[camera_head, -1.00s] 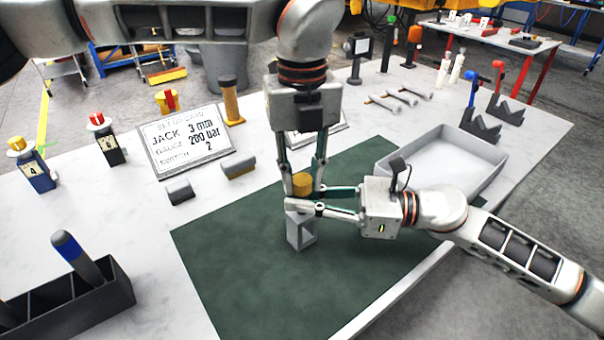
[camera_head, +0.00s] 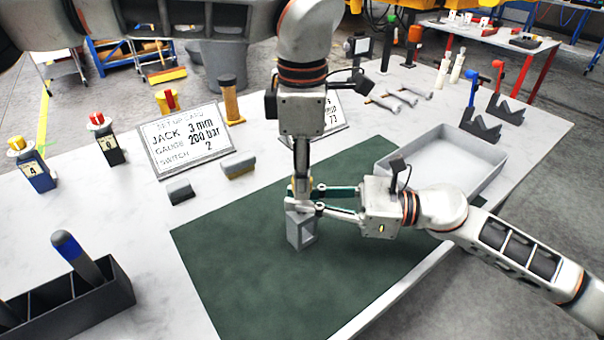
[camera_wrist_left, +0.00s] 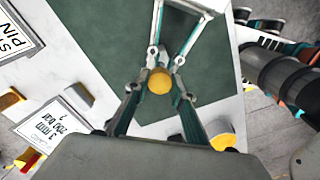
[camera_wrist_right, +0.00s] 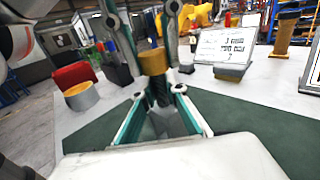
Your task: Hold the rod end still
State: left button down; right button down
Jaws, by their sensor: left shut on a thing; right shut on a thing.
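A short brass cylinder (camera_wrist_left: 159,81) sits between the fingertips of my left gripper (camera_head: 302,188), which points straight down and is shut on it. It also shows in the right wrist view (camera_wrist_right: 153,62). My right gripper (camera_head: 296,203) reaches in level from the right, just below the left fingertips. It is shut on a dark piece under the brass, apparently the rod end (camera_wrist_right: 158,92), mostly hidden by the fingers. Directly beneath, a grey block with a window opening (camera_head: 301,232) stands upright on the green mat (camera_head: 230,270). Whether the rod end touches the block is hidden.
A set-up card (camera_head: 185,140) stands behind the mat, with two small blocks (camera_head: 238,166) before it. A grey tray (camera_head: 465,160) lies right of the mat, behind my right arm. A dark rack (camera_head: 110,295) is at front left. The mat's front is clear.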

pick_arm(q)
jog(key=m, duration=1.4)
jog(key=c, duration=1.6)
grip_release()
jog(key=shift+c, duration=0.2)
jog(key=shift+r, duration=0.1)
notch_tip(320, 180, up, 12)
pick_arm(e)
jog(key=c, duration=2)
grip_release()
